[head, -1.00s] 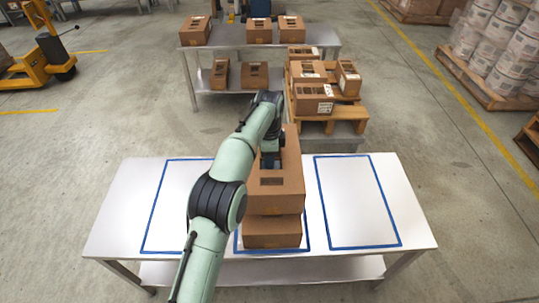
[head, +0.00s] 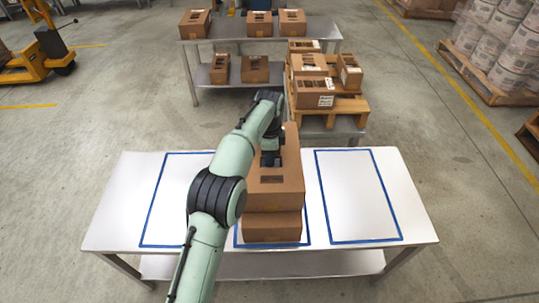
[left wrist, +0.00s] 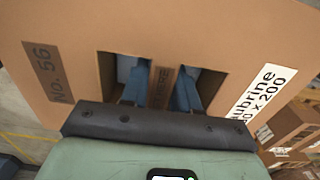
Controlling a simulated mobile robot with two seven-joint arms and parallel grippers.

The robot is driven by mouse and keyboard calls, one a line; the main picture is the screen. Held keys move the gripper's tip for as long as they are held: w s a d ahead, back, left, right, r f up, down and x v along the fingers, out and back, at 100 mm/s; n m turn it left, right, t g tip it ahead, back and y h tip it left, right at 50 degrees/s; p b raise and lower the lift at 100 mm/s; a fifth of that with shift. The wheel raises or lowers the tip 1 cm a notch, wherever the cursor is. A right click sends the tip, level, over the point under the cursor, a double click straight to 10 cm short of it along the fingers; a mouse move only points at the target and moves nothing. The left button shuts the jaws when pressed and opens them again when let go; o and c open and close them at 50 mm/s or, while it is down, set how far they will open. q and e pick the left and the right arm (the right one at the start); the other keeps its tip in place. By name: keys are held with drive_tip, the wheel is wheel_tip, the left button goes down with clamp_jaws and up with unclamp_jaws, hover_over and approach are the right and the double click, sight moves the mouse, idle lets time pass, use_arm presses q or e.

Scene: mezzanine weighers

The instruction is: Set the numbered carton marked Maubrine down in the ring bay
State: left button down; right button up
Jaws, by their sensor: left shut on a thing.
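My left gripper (head: 270,160) is shut on a brown carton (head: 276,202) with openings in its top. In the left wrist view this carton (left wrist: 200,30) shows a "No. 56" patch and a white label ending "ubrine", its start cut off. Both blue-grey fingers (left wrist: 160,88) go into two slots either side of a thin strip. The held carton is directly over a second brown carton (head: 272,229) in the middle blue-outlined bay of the near table (head: 108,225). I cannot tell whether the two touch. No ring mark shows on any bay. My right gripper is not in view.
The right blue-outlined bay (head: 358,195) is empty. The left bay (head: 172,200) is partly behind my arm, its visible part bare. Behind stand a low table with a wooden pallet (head: 345,106) of cartons and a grey table (head: 225,42) with several cartons. A yellow pallet truck (head: 45,55) is far left.

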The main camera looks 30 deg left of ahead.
use_arm(q)
drive_tip(key=shift+f, duration=0.2)
drive_tip(key=c, duration=0.8)
unclamp_jaws()
drive_tip(key=shift+o, duration=0.2)
wheel_tip(320, 180, up, 13)
drive_tip(key=p, duration=0.6)
drive_tip(key=shift+r, duration=0.2)
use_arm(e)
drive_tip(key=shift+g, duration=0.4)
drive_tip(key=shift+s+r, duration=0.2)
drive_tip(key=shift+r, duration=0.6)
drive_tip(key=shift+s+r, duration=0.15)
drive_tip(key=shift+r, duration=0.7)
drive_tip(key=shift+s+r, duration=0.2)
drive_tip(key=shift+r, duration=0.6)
